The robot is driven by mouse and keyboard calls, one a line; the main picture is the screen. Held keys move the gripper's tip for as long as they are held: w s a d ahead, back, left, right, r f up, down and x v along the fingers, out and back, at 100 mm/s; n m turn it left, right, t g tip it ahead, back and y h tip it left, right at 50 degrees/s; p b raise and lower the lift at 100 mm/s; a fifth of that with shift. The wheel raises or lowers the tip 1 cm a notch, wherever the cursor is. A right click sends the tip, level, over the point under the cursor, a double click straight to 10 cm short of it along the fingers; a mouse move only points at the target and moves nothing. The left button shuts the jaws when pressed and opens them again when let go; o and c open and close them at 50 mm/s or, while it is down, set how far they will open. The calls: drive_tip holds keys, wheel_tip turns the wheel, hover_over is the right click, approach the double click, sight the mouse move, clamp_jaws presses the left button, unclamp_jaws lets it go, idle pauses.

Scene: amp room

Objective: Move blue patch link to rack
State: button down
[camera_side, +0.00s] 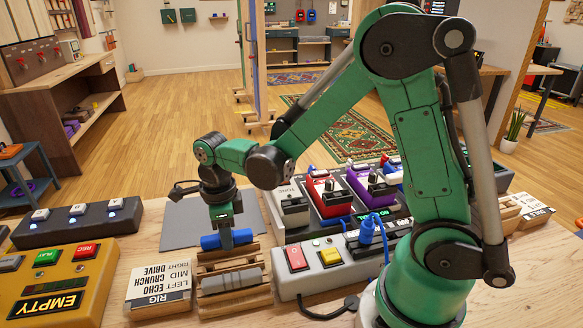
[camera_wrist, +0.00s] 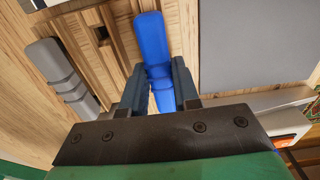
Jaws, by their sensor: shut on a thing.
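The blue patch link (camera_side: 210,242) is a short blue bar. My gripper (camera_side: 228,240) points down and is shut across its middle, with both ends sticking out. In the wrist view the blue link (camera_wrist: 152,45) lies between the two dark fingers (camera_wrist: 152,92). The wooden rack (camera_side: 205,308) is slatted and stands at the front of the table. The blue link is at the rack's far end; I cannot tell whether it touches the wood. A grey link (camera_side: 232,281) lies in the rack nearer the front, and it also shows in the wrist view (camera_wrist: 62,75).
A lettered card block (camera_side: 158,287) stands left of the rack. A grey pedal unit with red and yellow buttons (camera_side: 315,282) stands close on its right. A flat grey mat (camera_side: 185,223) lies behind. Several coloured pedals (camera_side: 330,195) stand at the back right. A yellow box (camera_side: 60,275) is far left.

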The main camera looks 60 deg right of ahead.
drive_tip(key=shift+c, duration=0.8)
unclamp_jaws()
drive_tip(key=shift+r, duration=3.5)
drive_tip(key=n, duration=0.1)
drive_tip(key=s+r+n, duration=0.1)
drive_tip(key=n, duration=0.1)
drive_tip(key=shift+d+t, duration=0.1)
drive_tip(key=shift+t, duration=0.3)
drive_tip(key=s+n+t, duration=0.1)
drive_tip(key=n+t, duration=0.1)
drive_tip(key=n, duration=0.6)
drive_tip(key=s+r+n+t, duration=0.1)
drive_tip(key=s+n+t, duration=0.1)
drive_tip(key=n, duration=0.6)
drive_tip(key=s+d+r+n+t, duration=0.1)
drive_tip(key=n+t, duration=0.1)
drive_tip(key=n, duration=0.6)
drive_tip(key=shift+s, duration=0.4)
